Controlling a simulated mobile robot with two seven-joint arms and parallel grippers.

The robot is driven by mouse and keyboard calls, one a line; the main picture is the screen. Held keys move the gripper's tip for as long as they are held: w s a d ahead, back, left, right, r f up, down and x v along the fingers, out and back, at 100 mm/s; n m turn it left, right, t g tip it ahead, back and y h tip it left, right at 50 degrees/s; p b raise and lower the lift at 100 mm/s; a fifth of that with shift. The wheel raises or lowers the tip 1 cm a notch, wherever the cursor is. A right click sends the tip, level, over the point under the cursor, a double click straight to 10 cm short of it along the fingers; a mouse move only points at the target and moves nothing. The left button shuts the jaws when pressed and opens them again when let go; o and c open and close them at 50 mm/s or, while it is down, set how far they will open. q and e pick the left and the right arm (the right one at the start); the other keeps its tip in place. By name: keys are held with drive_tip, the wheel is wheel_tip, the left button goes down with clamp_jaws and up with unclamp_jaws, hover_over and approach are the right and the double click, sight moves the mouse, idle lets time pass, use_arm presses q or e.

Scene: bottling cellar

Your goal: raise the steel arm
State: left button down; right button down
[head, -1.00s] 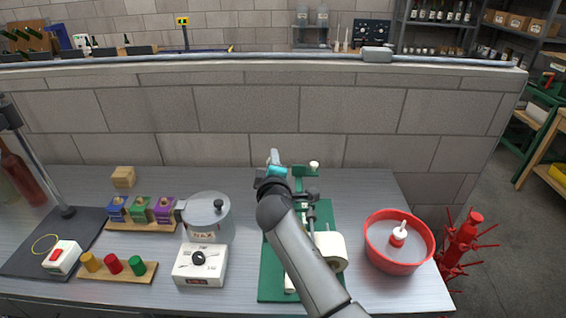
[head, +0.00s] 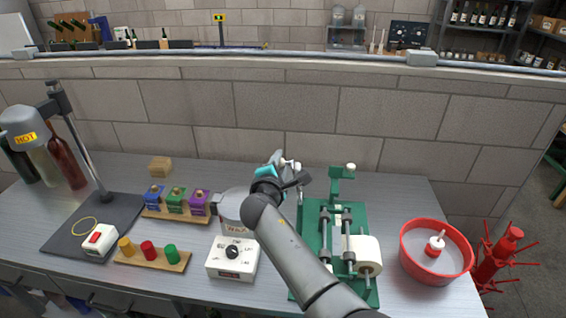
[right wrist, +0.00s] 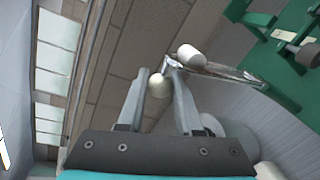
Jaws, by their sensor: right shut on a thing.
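The steel arm (right wrist: 232,74) is a thin bright bar in the right wrist view, running from my fingertips toward green machine parts at upper right. A cream ball knob (right wrist: 158,86) sits between the two fingers, and a white cylinder (right wrist: 191,55) is beside the arm's near end. My right gripper (head: 279,160) is shut on the knob, above the far left edge of the green machine (head: 309,235) in the head view. There my own wrist and forearm hide most of the knob and arm. My left gripper is not in view.
A steel pot behind my forearm and a white dial box (head: 232,260) stand left of the machine. A red basin (head: 405,257) and a red spiky rack (head: 490,260) are at right. Coloured blocks sit on wooden strips at left, near a HOT lamp (head: 28,125). A brick wall stands behind.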

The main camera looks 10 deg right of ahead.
drive_tip(key=shift+r, duration=0.1)
idle(0.3)
drive_tip(key=c, duration=0.6)
unclamp_jaws()
drive_tip(key=shift+a, duration=0.1)
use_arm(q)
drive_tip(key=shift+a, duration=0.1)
